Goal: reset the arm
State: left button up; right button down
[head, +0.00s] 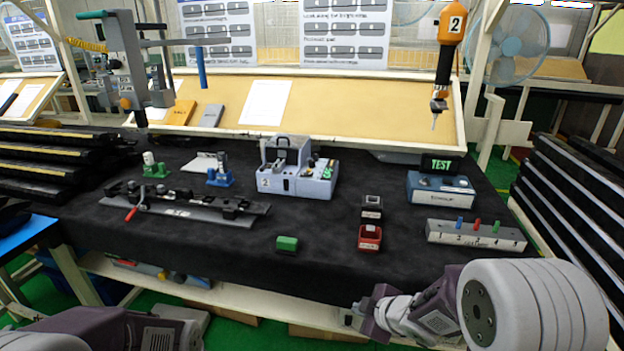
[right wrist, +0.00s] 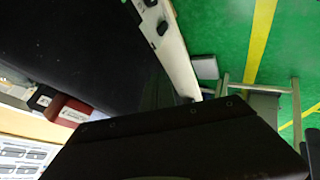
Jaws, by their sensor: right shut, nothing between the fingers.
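My right arm comes in at the lower right of the head view. Its gripper (head: 360,314) is low at the table's front edge, shut and empty, apart from the objects on the table. In the right wrist view a dark part of my own gripper fills the bottom, and its fingertips cannot be made out. Part of my left arm (head: 110,330) shows at the bottom left of the head view; its gripper is out of view.
The black-covered table (head: 330,240) has a green block (head: 287,243), a red bin (head: 369,238), a black bin (head: 372,207) and a grey peg block (head: 476,235) near its front. A long clip fixture (head: 185,205) lies at left. The front middle is mostly bare.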

jog(key=s+d+f+m+g+h, duration=0.2)
jog(key=s+m+g, duration=0.1)
jog(key=s+m, duration=0.45)
jog(key=s+d+f+m+g+h, duration=0.1)
jog(key=s+m+g, duration=0.2)
jog(key=s+m, duration=0.4)
notch_tip(320, 180, up, 13)
jog(key=s+g+p, duration=0.1)
jog(key=s+p, duration=0.1)
jog(key=p, duration=1.1)
jog(key=shift+s+r+n+p, duration=0.2)
jog(key=shift+s+n+p, duration=0.1)
jog(key=shift+s+n, duration=0.1)
